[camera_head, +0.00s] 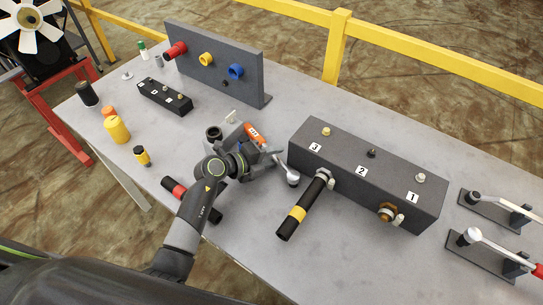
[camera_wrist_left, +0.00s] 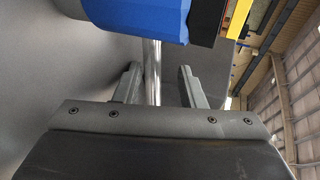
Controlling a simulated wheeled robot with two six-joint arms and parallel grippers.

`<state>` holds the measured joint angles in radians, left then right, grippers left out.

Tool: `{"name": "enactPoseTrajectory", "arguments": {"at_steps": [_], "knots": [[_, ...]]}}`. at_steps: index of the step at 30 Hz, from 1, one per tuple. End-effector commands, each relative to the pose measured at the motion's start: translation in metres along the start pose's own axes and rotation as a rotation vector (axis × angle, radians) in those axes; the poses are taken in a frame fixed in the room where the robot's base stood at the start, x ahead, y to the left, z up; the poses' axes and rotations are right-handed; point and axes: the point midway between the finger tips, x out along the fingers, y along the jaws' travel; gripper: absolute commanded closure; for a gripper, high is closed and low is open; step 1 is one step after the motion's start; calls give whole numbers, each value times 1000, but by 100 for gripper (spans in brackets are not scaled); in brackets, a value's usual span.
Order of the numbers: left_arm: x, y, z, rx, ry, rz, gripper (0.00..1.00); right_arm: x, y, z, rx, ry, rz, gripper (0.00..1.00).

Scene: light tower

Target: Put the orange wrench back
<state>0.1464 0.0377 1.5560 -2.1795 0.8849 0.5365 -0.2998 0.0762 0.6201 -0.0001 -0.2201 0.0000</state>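A gap shows at the right finger. A large blue body (camera_wrist_left: 138,15) fills the top of that view; I cannot tell what it is. My right gripper is not in view.
A dark block marked 3, 2, 1 (camera_head: 365,170), with a black-yellow cylinder (camera_head: 300,212) at 3, stands right of the gripper. An upright panel (camera_head: 215,62) with red, yellow and blue fittings stands behind. A red-black cylinder (camera_head: 178,190) lies near my forearm. Lever fixtures (camera_head: 490,250) stand at right.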

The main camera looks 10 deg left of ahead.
Motion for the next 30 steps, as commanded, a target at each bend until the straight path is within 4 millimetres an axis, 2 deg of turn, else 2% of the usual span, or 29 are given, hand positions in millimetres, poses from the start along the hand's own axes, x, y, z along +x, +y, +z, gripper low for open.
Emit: {"name": "enactPoseTrajectory", "arguments": {"at_steps": [5,8,21,25,30], "knots": [[-2,-3,0,0,0,0,63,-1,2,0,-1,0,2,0],[-10,-1,0,1,-1,1,63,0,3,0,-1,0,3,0],[-92,0,0,4,-1,4,63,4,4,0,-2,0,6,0],[-109,-1,1,2,-1,3,63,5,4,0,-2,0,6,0],[-120,-2,0,0,0,1,63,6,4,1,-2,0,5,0]]}}
